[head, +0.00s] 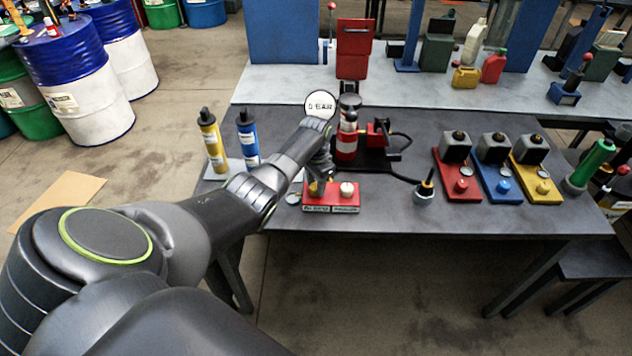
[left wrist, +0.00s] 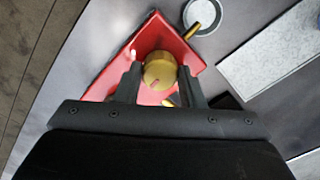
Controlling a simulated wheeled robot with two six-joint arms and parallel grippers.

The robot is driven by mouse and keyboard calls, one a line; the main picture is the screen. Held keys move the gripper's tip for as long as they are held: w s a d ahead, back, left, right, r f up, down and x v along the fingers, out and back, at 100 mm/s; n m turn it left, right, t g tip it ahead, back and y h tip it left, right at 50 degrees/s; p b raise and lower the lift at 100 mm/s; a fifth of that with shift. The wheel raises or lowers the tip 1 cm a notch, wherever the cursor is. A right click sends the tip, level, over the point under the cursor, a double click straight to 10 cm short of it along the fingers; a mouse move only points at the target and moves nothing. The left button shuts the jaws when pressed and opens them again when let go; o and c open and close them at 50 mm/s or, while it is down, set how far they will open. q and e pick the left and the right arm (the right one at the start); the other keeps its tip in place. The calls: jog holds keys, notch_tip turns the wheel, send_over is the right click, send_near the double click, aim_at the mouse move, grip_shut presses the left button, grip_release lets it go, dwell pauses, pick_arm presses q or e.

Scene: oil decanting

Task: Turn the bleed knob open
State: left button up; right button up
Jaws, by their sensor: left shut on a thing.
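The bleed knob (left wrist: 159,72) is a round brass knob with a small red mark, standing on a red base (left wrist: 115,93). My left gripper (left wrist: 160,78) is shut on the knob, with one dark finger on each side of it. In the head view my left gripper (head: 319,180) reaches down onto the left part of the red base (head: 345,203). The knob is mostly hidden there by the gripper. A white round button (head: 347,189) sits on the right part of the base. My right gripper is not in view.
A round gauge (head: 320,104), a red-and-white cylinder (head: 346,146) and a black hose stand just behind my arm. Yellow (head: 213,140) and blue (head: 248,138) bottles stand to the left. Red, blue and yellow stations fill the right. The table's front middle is clear.

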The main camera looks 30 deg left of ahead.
aim_at(316, 186)
pick_arm(q)
jog(key=shift+r+m, duration=0.1)
jog(key=shift+m, duration=0.4)
jog(key=o, duration=1)
notch_tip(316, 186, up, 17)
jog(key=shift+r+b, duration=0.15)
jog(key=shift+b, duration=0.5)
